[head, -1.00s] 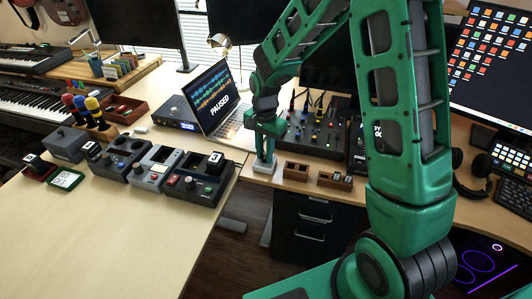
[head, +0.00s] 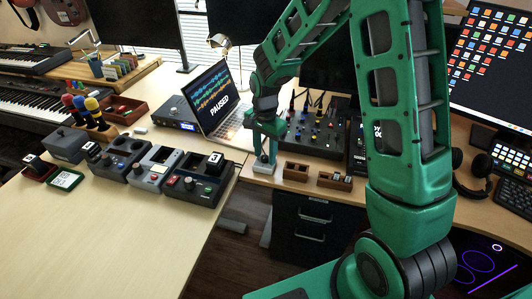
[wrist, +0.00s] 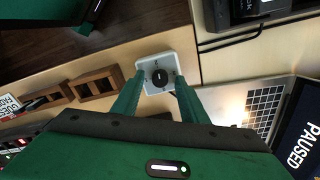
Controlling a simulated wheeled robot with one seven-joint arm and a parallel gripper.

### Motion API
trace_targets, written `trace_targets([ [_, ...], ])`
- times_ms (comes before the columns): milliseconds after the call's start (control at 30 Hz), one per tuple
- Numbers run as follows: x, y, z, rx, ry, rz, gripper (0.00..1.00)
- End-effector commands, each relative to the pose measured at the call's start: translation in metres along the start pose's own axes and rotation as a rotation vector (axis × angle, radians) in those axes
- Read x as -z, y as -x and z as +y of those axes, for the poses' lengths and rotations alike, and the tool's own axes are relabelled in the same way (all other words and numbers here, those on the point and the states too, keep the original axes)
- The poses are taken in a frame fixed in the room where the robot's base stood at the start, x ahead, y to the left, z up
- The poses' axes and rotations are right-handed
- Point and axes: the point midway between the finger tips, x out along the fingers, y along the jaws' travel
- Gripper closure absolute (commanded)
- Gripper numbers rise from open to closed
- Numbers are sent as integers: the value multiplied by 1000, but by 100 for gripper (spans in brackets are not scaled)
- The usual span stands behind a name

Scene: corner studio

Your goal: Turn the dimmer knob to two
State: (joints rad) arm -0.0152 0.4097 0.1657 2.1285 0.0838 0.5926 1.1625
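The dimmer is a small pale box with a round black knob (wrist: 160,77) on top, seen from above in the wrist view. In the head view the dimmer's box (head: 264,168) stands near the desk's front edge, below my gripper (head: 265,152). The two green fingers of my gripper (wrist: 159,82) are apart, one on each side of the knob. Gaps show between the fingers and the knob. The markings around the knob are too small to read.
Two small wooden trays (head: 296,172) (head: 335,180) stand just right of the dimmer along the desk edge. A laptop (head: 218,100) reading PAUSED is behind it to the left, and a mixer (head: 310,132) is behind to the right.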

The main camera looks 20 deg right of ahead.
Motion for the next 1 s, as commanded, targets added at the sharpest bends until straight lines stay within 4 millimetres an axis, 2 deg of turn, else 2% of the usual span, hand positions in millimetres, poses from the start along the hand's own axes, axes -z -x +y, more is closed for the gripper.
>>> trace_targets([
  [233, 0, 9, 0, 1, 1, 0, 60],
  [700, 0, 88, 0, 2, 0, 0, 60],
  [833, 0, 101, 0, 0, 0, 0, 60],
  [1000, 0, 107, 0, 0, 0, -1, 60],
])
